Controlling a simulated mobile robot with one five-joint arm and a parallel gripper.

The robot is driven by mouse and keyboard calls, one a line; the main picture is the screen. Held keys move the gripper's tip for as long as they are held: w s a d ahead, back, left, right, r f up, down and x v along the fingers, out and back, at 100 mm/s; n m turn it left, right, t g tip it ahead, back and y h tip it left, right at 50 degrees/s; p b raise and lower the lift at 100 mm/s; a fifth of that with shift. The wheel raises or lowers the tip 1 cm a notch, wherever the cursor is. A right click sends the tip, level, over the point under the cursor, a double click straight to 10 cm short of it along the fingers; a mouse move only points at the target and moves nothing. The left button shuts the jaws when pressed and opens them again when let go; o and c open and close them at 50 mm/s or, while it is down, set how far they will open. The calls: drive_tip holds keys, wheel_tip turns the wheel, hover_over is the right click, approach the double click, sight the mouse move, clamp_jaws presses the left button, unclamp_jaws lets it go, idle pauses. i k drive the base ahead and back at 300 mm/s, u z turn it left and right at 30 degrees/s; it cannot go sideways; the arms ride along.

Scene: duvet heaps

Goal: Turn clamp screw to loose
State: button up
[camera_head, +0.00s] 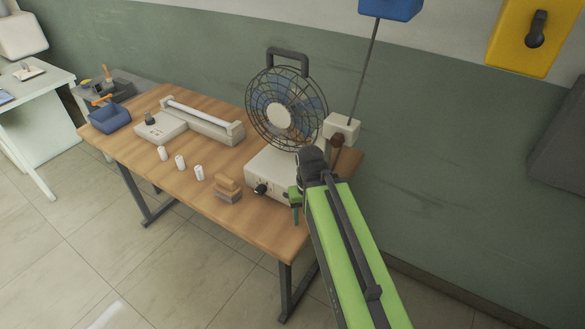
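A small dark brown knob (337,140), which looks like the clamp screw, sits on the front of a white block (342,126) on a thin grey rod. The rod rises to a blue box at the top edge. My green arm comes in from the lower right and partly covers the area below the knob. My gripper (296,200) appears as small green parts left of the dark wrist, in front of the white fan base. It is lower and to the left of the knob, apart from it. Whether its fingers are open is too small to tell.
A caged fan (284,108) stands on a white control box (262,182) at the right of the wooden table (228,222). A wooden block (228,189), several white cylinders, a white roller device (203,122) and a blue bin (109,117) lie further left. A green wall stands behind.

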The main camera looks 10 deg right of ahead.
sight(338, 140)
drive_tip(key=u, duration=0.1)
drive_tip(key=k, duration=0.55)
drive_tip(key=z, duration=1.65)
drive_tip(key=k, duration=0.75)
drive_tip(key=u, duration=2)
drive_tip(key=i, duration=1)
